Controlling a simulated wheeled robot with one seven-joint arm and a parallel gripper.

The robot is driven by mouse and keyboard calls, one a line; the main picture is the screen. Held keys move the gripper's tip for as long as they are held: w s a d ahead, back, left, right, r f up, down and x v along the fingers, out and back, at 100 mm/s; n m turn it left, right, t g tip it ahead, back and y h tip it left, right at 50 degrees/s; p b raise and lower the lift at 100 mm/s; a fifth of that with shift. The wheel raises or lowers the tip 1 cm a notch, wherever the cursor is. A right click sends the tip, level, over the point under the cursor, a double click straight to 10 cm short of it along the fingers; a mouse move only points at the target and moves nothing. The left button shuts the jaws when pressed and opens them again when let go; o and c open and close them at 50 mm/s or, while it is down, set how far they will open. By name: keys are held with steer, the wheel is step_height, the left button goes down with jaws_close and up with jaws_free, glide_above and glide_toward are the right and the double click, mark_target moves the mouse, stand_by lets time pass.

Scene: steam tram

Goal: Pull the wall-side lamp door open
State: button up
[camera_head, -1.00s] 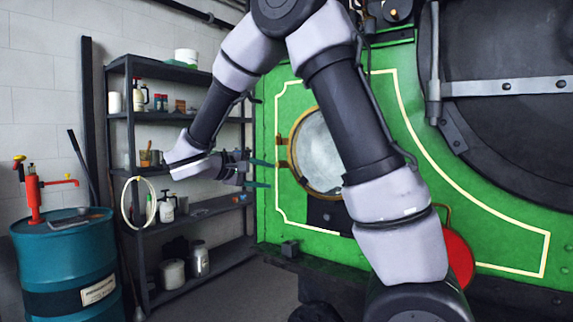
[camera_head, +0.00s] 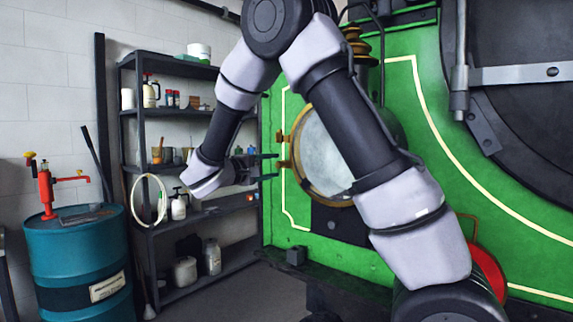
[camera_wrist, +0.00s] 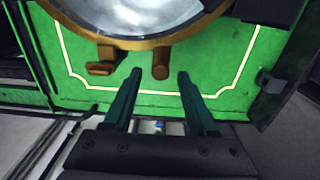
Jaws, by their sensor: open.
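The lamp door (camera_head: 325,150) is a round pane with a brass rim on the green panel. Part of its right side is hidden behind my arm. Two brass pieces stick out from its left edge in the head view. In the wrist view, the rim (camera_wrist: 140,40) crosses the top, with a rounded brass post (camera_wrist: 160,66) and an angled brass piece (camera_wrist: 103,67) below it. The door appears shut. My gripper (camera_head: 270,166) is open and empty, left of the lamp. In the wrist view, its fingertips (camera_wrist: 159,76) flank the post, which lies just ahead between them; I see no contact.
A dark shelf rack (camera_head: 140,110) with cans and bottles stands behind my gripper along the wall. A blue drum (camera_head: 78,262) with a red pump (camera_head: 46,190) is at the left. A dark ledge (camera_head: 335,268) runs below the green panel (camera_head: 290,110).

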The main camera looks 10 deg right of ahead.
mark_target(285, 164)
steer(key=x, duration=0.6)
steer(key=shift+w+d, duration=0.15)
steer(key=shift+d, duration=0.05)
jaws_close()
steer(key=shift+w+r, duration=0.1)
stand_by(1.1)
